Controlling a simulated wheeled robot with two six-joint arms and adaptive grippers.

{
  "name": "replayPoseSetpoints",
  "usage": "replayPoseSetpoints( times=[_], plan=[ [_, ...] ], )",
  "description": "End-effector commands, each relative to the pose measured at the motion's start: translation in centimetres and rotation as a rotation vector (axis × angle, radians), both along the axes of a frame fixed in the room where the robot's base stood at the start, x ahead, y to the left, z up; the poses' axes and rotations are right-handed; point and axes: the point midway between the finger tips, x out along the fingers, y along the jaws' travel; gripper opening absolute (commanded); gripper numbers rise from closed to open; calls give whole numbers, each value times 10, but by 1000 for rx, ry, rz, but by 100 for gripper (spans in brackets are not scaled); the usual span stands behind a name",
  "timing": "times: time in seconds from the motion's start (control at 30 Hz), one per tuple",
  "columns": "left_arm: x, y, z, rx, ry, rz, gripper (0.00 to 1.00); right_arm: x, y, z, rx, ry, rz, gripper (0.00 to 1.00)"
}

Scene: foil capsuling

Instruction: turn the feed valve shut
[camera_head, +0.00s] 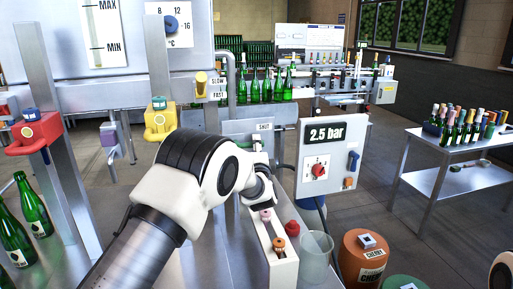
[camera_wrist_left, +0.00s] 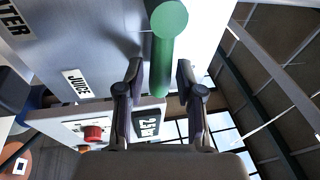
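In the left wrist view, a green bar with a round end (camera_wrist_left: 171,19) stands out in front of a grey panel; it looks like a valve handle. My left gripper (camera_wrist_left: 159,68) is open, with one finger on each side of the bar and visible gaps beside it. I cannot tell whether either finger touches it. In the head view, my left wrist hides most of the gripper and the handle. A plate marked SHUT (camera_head: 264,127) shows just above the wrist. My right gripper is not in view.
A 2.5 bar panel (camera_head: 345,135) with a red knob (camera_head: 318,171) stands right of my wrist. A white button box (camera_head: 281,262), a clear cylinder (camera_head: 316,255) and an orange drum (camera_head: 366,262) are below.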

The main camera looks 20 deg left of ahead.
Motion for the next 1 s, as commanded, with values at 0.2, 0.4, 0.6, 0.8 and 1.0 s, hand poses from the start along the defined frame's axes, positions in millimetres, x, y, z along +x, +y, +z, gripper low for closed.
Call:
replayPoseSetpoints(
  times=[0.2,0.4,0.6,0.8,1.0],
  plan=[
    [0,0,0,1,-1,0,46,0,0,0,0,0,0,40],
    [-9,-5,-2,3,1,-1,46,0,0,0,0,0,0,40],
    [-50,-23,-10,5,3,-2,46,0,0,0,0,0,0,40],
    [-93,-40,-20,5,2,-2,46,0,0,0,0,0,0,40],
    [-109,-46,-23,1,0,0,46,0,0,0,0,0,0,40]
  ],
)
